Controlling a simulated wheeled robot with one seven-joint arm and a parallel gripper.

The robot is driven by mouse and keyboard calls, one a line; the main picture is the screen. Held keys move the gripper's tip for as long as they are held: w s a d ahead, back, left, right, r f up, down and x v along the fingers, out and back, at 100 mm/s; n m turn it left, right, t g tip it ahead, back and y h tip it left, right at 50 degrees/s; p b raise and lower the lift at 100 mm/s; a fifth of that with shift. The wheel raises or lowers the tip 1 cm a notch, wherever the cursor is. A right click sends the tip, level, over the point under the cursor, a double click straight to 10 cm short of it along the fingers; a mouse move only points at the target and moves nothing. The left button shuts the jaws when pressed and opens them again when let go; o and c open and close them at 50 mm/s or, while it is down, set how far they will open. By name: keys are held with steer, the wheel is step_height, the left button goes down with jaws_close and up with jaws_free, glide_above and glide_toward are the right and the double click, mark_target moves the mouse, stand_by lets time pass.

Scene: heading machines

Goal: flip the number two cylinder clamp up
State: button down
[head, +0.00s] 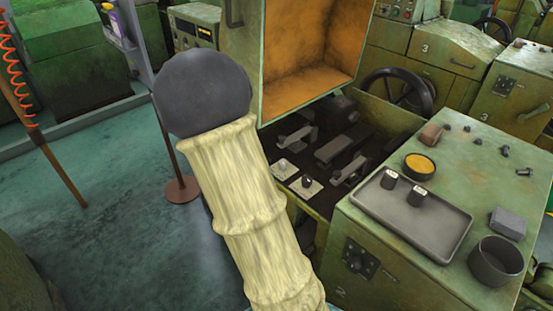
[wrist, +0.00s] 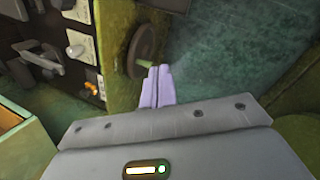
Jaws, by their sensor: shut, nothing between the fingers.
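In the head view, two grey lever clamps stand in the dark open bay of the machine, a farther one (head: 295,137) and a nearer one (head: 350,171). Two pale plates with small knobs, a left one (head: 284,168) and a right one (head: 306,185), lie in front of them. I cannot read which clamp is number two. In the wrist view, grey clamp parts (wrist: 38,58) show at the upper left, beside white knob plates (wrist: 82,47). My gripper (wrist: 158,72) has its pale purple fingers shut and empty, apart from the clamps; the head view does not show it.
A round handwheel (wrist: 143,50) is close to the fingertips in the picture. The orange-lined open cover (head: 310,55) stands above the bay. At right, a green machine top bears a grey tray (head: 436,232), a dark pot (head: 495,262) and small parts.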

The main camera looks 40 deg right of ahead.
steer(key=w+d+f+n+g+h+b, duration=0.1)
steer(key=w+d+f+n+h+b, duration=0.1)
steer(key=w+d+f+n+h, duration=0.3)
steer(key=w+d+f+n+b, duration=0.1)
steer(key=w+d+f+b, duration=0.1)
steer(key=w+d, duration=0.35)
steer(key=n+t+h+b, duration=0.1)
steer(key=n+h+b, duration=0.1)
steer(key=n+h, duration=0.35)
glide_toward(277, 160)
steer(key=r, duration=0.3)
steer(key=shift+s+a+r+n, duration=0.2)
steer(key=shift+s+n, duration=0.15)
steer(key=shift+s, duration=0.05)
steer(key=shift+w+d+r+n, duration=0.15)
steer(key=shift+w+r+n, duration=0.05)
steer(key=shift+w+n, duration=0.2)
steer(key=shift+d, duration=0.15)
steer(key=x, duration=0.9)
steer(key=shift+w+d+f, duration=0.1)
steer(key=shift+d, duration=0.2)
